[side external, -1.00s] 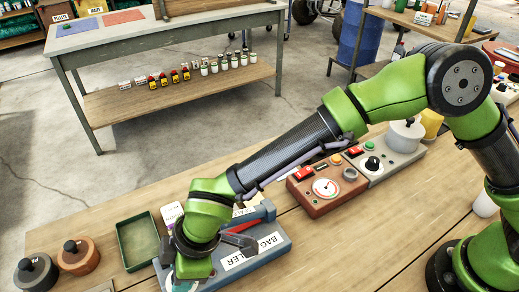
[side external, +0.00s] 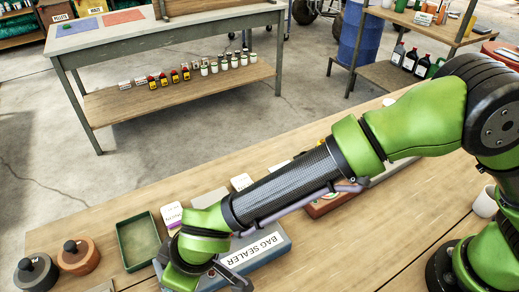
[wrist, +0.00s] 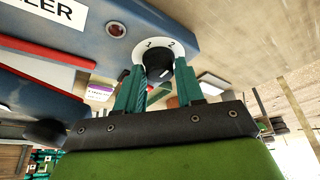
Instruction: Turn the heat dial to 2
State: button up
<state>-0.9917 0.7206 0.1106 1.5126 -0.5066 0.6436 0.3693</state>
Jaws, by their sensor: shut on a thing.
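The blue-grey bag sealer (side external: 280,257) lies on the wooden bench at the lower middle of the side view, its white label facing up. In the wrist view its blue body (wrist: 200,20) carries the heat dial (wrist: 159,43), a white disc with dark numerals, a 2 among them, and a black knob (wrist: 158,68) in the middle. My gripper (wrist: 159,75) has its two green fingers on either side of the knob, shut on it. The knob's pointer cannot be made out. In the side view my wrist covers the dial.
A green tray (side external: 138,241) stands left of the sealer, with two round knobbed weights, dark (side external: 36,272) and copper (side external: 79,257), beyond it. My arm partly covers a red-brown device (side external: 322,208). A white cup (side external: 485,202) stands at the right.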

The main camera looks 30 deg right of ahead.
jog(key=o, duration=1)
jog(key=v, duration=1.7)
jog(key=d+r+m+t, duration=0.2)
jog(key=d+m, duration=0.4)
jog(key=d, duration=1.4)
jog(key=d+r+m+t+h, duration=0.1)
jog(key=d+m, duration=0.6)
jog(key=d, duration=1.3)
jog(key=shift+s+r+t, duration=0.35)
jog(key=shift+r+t, duration=0.15)
